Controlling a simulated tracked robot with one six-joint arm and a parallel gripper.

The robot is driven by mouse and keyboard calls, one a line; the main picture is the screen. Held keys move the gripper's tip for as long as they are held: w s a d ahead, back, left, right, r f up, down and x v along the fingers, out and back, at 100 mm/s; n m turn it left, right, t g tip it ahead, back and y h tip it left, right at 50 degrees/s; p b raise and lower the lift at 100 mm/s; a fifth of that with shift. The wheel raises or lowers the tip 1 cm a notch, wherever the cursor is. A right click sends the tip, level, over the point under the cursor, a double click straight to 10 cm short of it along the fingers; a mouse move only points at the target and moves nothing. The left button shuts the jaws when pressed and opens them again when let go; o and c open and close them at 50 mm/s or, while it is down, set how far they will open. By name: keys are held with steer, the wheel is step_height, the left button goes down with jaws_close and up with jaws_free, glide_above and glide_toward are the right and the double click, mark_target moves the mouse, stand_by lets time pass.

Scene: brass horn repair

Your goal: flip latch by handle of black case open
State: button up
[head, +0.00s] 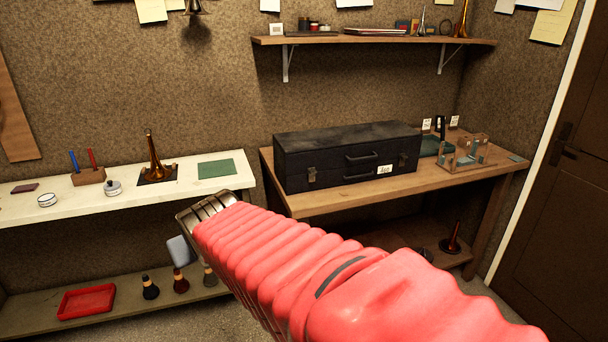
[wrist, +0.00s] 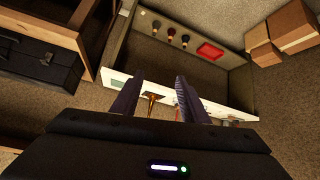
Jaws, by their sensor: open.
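The black case (head: 300,158) sits lid down on the wooden table in the head view. Its front has a dark handle (head: 362,156), a second bar below it and a white label (head: 385,170). A small metal latch (head: 312,174) shows at the left of the front; whether it is fastened is too small to tell. In the wrist view the case (wrist: 48,68) is at the left edge, turned and partly cut off. My gripper (wrist: 160,80) is open and empty, its fingers pointing towards the white bench, well away from the case.
The wooden table (head: 460,184) also holds a wooden rack (head: 470,155). The white bench (head: 225,187) at left carries a brass horn piece (head: 154,160), tools and a green mat (head: 216,169). A wall shelf (head: 375,41) hangs above the case. Boxes (wrist: 292,25) stand at the right in the wrist view.

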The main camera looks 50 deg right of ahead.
steer(key=w+d+m+t+h, duration=0.1)
steer(key=w+d, duration=0.3)
steer(key=d, duration=0.3)
steer(key=w+d+m+t+h, duration=0.1)
steer(key=w+d, duration=0.3)
steer(key=d, duration=0.4)
steer(key=m+t+h, duration=0.2)
steer(key=t+h, duration=0.2)
steer(key=t, duration=0.1)
glide_toward(314, 173)
steer(key=v, duration=0.5)
steer(key=x, duration=1.3)
steer(key=shift+w+d+r, duration=0.1)
steer(key=shift+w+d, duration=0.05)
steer(key=shift+w, duration=0.15)
steer(key=shift+c, duration=0.6)
